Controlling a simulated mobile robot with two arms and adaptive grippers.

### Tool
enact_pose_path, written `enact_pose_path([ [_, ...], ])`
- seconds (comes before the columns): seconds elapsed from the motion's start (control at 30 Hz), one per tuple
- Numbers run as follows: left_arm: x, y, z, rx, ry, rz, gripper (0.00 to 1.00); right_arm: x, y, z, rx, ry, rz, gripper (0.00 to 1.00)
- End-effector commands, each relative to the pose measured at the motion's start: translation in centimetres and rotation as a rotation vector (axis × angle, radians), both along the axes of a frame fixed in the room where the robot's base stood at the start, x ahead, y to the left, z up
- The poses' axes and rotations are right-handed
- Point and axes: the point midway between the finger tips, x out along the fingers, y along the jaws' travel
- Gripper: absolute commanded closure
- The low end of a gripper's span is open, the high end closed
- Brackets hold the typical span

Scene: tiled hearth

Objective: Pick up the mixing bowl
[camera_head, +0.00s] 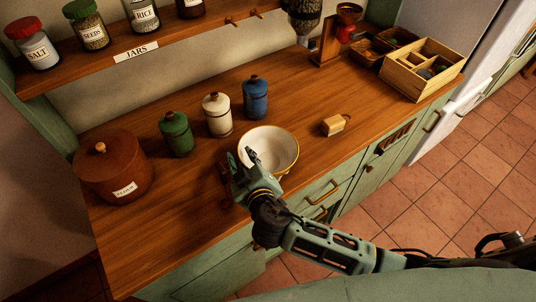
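The mixing bowl (280,145) is white inside with a tan outer edge. It stands upright on the wooden counter near its front edge. My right gripper (241,157) is at the bowl's left side, with its fingers apart. One finger shows against the white inside of the bowl and the other is just left of the rim. I cannot tell whether either finger touches the bowl. The gripper hides the bowl's lower left part. My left gripper is not in view.
Green (176,136), cream (217,117) and blue (255,100) canisters stand behind the bowl. A brown flour crock (117,170) is at left. A small wooden block (333,125) and a wooden box (421,75) are to the right. A jar shelf (180,38) overhangs the back.

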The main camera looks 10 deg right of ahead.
Motion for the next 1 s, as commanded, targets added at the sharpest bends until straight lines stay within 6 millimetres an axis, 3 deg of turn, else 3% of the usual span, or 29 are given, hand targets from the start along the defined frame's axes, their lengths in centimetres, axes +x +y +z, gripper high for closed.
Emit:
enact_pose_path([
  [0.17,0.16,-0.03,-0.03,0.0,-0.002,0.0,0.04,-0.04,0.04,-0.04,0.001,0.001,0.0,0.74],
  [0.47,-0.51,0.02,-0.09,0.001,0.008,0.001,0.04,-0.07,0.03,-0.04,0.001,0.001,0.0,1.0],
  [1.0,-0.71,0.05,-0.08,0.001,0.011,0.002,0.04,0.04,0.02,0.25,-0.001,-0.006,0.001,1.0],
])
